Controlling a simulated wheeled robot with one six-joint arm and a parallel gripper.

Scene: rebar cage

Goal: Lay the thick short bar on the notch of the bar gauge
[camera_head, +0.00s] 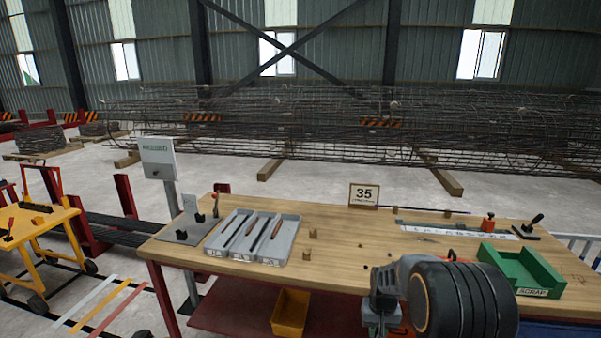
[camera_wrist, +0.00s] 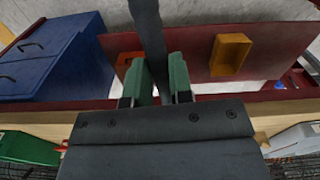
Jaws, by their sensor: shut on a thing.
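My gripper (camera_wrist: 160,82) has its green fingers closed on a thick dark bar (camera_wrist: 148,30). The bar runs up out of the wrist view, so its far end is hidden. In the head view my gripper (camera_head: 380,312) is low at the table's front edge, left of the green scrap tray; I cannot make out the bar there. A grey plate (camera_head: 178,238) with an upright plate and black blocks stands at the table's left end. It may be the bar gauge, but its notch is too small to tell. It is well apart from my gripper.
A grey three-compartment tray (camera_head: 292,222) holds several thin bars. The wooden table (camera_head: 335,265) has small blocks and a "35" sign (camera_head: 364,195). A long scale (camera_head: 455,231) lies at right, behind the green scrap tray (camera_head: 520,270). A yellow bin (camera_head: 291,312) is below.

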